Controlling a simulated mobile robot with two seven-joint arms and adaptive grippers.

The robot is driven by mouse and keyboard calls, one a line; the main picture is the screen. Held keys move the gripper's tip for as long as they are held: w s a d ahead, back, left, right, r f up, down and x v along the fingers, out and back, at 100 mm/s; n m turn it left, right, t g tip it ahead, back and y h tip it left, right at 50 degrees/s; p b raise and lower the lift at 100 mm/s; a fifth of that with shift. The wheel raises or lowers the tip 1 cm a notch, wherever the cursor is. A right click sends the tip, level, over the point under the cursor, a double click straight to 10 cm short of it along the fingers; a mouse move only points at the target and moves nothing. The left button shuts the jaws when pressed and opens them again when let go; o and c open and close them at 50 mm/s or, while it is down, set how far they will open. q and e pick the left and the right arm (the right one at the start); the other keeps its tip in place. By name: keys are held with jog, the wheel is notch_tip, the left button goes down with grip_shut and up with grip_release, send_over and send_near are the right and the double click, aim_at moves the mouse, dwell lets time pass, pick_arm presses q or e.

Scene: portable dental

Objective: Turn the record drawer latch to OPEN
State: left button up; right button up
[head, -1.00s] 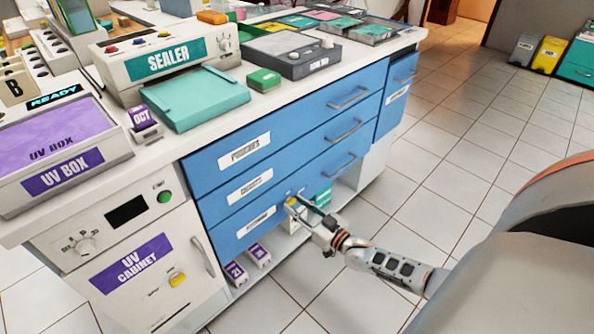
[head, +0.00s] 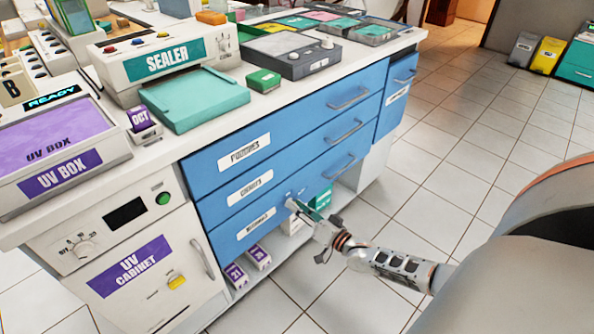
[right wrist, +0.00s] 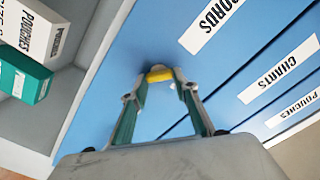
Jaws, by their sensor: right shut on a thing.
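In the right wrist view a small yellow latch (right wrist: 159,74) sits on the blue front near the drawer's label. My right gripper (head: 294,204) is at the right part of this drawer front. Its two teal-sided fingers are closed on the yellow latch from both sides in the right wrist view. In the head view the fingers hide the latch. No OPEN mark is readable. My left gripper is not in view.
Blue drawers with bar handles (head: 348,99) are above. An open lower shelf holds boxes, including a teal box (head: 322,199) close to my gripper and purple-labelled boxes (head: 258,257). The UV cabinet (head: 135,265) stands to the left. Tiled floor (head: 440,170) to the right is clear.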

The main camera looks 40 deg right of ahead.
jog(key=shift+o, duration=0.2)
jog(key=m, duration=0.3)
jog(key=shift+f+m, duration=0.2)
jog(key=shift+m, duration=0.2)
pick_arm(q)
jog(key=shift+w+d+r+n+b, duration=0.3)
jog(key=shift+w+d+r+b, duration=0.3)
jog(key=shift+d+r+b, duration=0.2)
pick_arm(e)
jog(key=m, duration=0.6)
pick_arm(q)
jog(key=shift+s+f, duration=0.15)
pick_arm(e)
jog(key=shift+m, duration=0.3)
jog(key=shift+c, duration=0.2)
jog(key=o, duration=1.1)
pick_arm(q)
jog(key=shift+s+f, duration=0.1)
